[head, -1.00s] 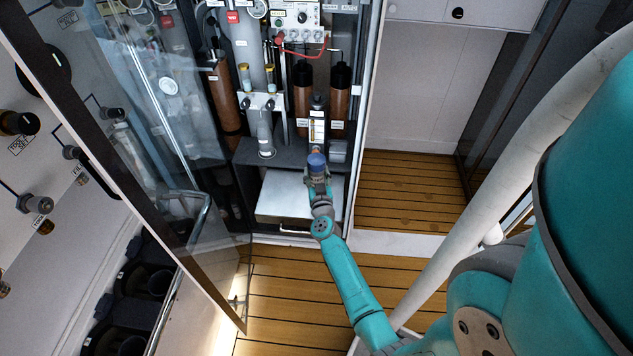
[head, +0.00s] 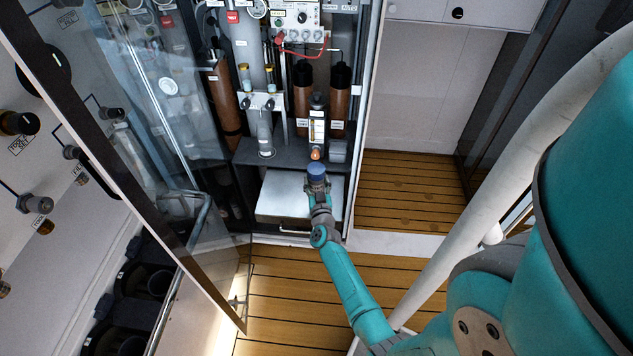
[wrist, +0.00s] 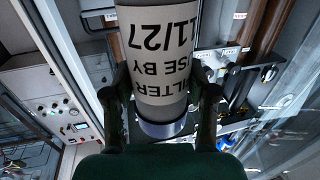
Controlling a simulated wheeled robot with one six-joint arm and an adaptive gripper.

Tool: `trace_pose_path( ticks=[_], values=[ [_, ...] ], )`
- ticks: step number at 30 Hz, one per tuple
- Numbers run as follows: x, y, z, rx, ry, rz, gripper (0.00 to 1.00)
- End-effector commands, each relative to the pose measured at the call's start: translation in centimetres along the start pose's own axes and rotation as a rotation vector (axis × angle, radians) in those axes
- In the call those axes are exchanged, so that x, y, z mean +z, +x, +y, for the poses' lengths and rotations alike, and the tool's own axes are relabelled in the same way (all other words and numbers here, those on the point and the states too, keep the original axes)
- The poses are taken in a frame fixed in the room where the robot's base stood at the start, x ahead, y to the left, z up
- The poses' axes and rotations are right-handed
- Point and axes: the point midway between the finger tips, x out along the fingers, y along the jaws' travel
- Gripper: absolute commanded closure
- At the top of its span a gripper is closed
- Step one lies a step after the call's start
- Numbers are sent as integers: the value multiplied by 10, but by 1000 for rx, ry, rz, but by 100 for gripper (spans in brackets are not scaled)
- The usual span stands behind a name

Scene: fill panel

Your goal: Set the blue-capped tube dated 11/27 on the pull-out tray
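The tube (wrist: 160,60) is pale grey with black print reading "FILTER USE BY 11/27", and fills the top middle of the wrist view. Its blue cap (head: 317,170) shows in the head view. My gripper (head: 319,188) is shut on the tube, with one dark finger on each side of it in the wrist view (wrist: 160,100). The pull-out tray (head: 278,198) is a pale flat panel low in the open cabinet, with a handle at its front. The tube appears in front of the tray's right part; the gap between them cannot be told.
A grey shelf (head: 262,153) sits above the tray, with a flow meter (head: 317,128) and brown cylinders (head: 340,95) over it. A glass door (head: 170,200) stands open at left. The cabinet's right edge (head: 358,150) is close to my gripper. Wooden floor lies in front.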

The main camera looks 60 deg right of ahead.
Motion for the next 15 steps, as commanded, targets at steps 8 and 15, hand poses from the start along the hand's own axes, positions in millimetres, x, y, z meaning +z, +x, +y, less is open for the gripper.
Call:
trace_pose_path(
  ticks=[8, 15],
  values=[
    [0, 0, 0, 0, 0, 0, 19],
    [-2, -4, 0, -1, -2, -1, 19]
  ],
)
